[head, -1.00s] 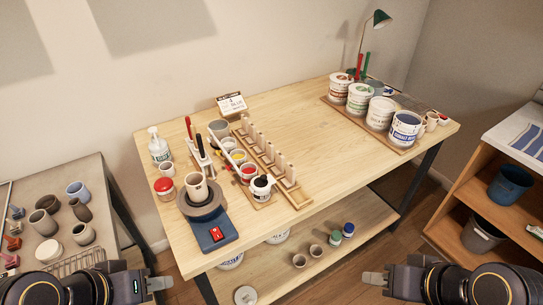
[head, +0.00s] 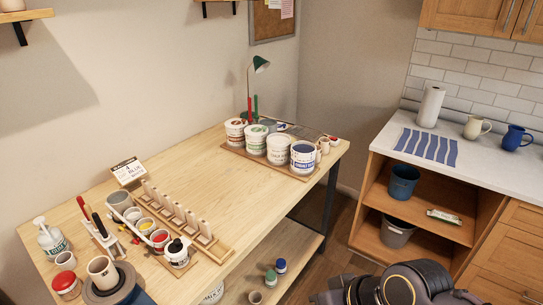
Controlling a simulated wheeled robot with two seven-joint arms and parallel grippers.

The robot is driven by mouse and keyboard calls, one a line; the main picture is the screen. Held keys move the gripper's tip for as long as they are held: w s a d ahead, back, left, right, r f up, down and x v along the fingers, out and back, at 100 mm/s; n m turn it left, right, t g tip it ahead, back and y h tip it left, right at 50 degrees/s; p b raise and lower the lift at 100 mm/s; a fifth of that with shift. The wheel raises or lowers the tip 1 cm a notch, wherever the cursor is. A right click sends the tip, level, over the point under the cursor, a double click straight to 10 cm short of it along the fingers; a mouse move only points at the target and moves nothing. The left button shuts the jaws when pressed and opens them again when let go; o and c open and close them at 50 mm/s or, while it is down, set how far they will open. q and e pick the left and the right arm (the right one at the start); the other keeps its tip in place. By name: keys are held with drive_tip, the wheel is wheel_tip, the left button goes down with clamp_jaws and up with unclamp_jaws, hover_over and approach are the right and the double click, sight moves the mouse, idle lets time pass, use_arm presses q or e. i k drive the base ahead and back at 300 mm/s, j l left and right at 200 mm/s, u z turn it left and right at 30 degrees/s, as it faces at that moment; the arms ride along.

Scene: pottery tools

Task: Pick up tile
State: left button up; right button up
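Several small pale upright pieces (head: 179,211), which look like test tiles, stand in a row on a long wooden rack (head: 222,252) on the light wood table. They lean or stand apart from one another. I cannot tell which one is the tile of the task. Part of my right arm shows at the bottom right, in front of the table and well away from the rack. The fingertips of my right gripper do not show. My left gripper is out of view.
Paint cups (head: 160,237) and a black-lidded jar (head: 177,254) stand close beside the rack. A mug (head: 102,271) sits on a small wheel at front left. Large glaze buckets (head: 303,157) stand at the far right end. The table's middle (head: 225,175) is clear.

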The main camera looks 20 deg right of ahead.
sight(180, 219)
drive_tip(key=i+u, duration=0.1)
drive_tip(key=u, duration=0.3)
drive_tip(key=i+l+u, duration=0.1)
drive_tip(key=u, duration=0.3)
drive_tip(key=l+u, duration=0.2)
drive_tip(key=u, duration=0.2)
drive_tip(key=i+l+u, duration=0.1)
drive_tip(key=u, duration=0.3)
drive_tip(key=i+l, duration=0.1)
drive_tip(key=l, duration=0.35)
